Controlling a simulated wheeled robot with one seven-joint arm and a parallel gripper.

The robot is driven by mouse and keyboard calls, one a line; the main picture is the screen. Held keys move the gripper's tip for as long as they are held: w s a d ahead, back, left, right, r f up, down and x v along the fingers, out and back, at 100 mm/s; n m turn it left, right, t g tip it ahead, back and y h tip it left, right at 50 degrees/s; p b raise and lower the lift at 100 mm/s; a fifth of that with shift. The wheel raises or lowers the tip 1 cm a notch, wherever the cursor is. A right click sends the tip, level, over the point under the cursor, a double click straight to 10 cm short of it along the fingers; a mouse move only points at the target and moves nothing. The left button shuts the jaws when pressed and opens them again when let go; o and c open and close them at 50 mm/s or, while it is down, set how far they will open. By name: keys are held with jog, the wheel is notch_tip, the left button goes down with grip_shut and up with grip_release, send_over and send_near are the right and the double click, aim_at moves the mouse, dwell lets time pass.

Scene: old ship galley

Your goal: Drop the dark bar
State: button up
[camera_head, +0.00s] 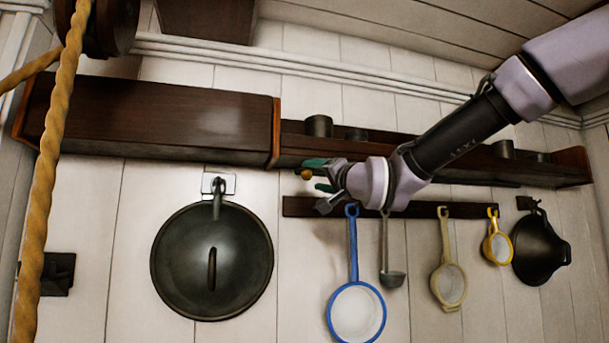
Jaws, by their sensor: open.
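My gripper (318,176) is at the upper middle, in front of the dark wooden shelf and just above the hook rail. Its teal-tipped fingers point left and stand apart. A small yellowish round thing (306,174) shows by the fingertips; I cannot tell whether it is between them or behind. I can make out no loose dark bar in the gripper. The one long dark bar in view is the hook rail (290,207), fixed along the wall below the shelf; part of it is hidden behind my gripper and wrist.
A blue-rimmed strainer (354,312), ladle (392,279), beige strainer (449,285) and small yellow strainer (498,248) hang from the rail. A dark lid (212,262) and dark pan (540,250) hang beside. Cups (319,126) stand on the shelf (150,118). A rope (45,200) hangs left.

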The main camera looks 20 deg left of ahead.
aim_at(302, 175)
jog(key=x, duration=0.8)
jog(key=shift+c, duration=0.3)
grip_shut()
jog(key=shift+w+d+f, duration=0.1)
jog(key=shift+f, duration=0.1)
dwell(0.8)
